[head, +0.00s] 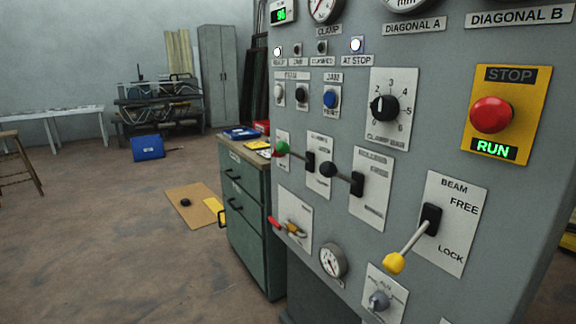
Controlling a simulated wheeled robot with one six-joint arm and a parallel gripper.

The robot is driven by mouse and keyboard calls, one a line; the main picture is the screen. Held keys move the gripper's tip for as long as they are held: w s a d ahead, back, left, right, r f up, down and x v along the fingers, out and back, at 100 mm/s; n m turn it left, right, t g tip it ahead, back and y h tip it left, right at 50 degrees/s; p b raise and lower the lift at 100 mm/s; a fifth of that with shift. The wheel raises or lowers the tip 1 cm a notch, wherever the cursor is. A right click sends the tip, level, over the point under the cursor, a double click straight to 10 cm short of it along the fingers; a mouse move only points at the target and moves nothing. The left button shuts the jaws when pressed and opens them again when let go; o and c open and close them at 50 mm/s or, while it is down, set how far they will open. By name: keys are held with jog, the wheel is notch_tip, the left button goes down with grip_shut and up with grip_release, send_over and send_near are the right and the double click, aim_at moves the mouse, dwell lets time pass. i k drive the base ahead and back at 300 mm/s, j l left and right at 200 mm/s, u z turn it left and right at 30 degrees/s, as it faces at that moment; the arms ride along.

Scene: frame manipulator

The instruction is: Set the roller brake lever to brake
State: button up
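A lever with a black knob (327,169) sticks out from a black slot (357,184) on a white plate (371,205) of the grey panel. The plate's small lettering is blurred; its top word looks like "ROLLERS" and its bottom word may be "BRAKE", so this appears to be the roller brake lever. The knob points left and slightly up in the picture, out from the panel, nearer mid-height than the bottom word. I cannot tell its exact setting. My gripper is not in view, and nothing touches the lever.
A green-knobbed lever (282,147) stands left of it, a yellow-knobbed BEAM lever (394,263) lower right, pointing towards LOCK. A red STOP button (491,114), a rotary dial (384,108) and a red-handled control (275,222) are nearby. A green cabinet (250,215) stands left; open floor lies beyond.

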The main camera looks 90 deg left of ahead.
aim_at(329, 169)
jog(key=u, duration=2.55)
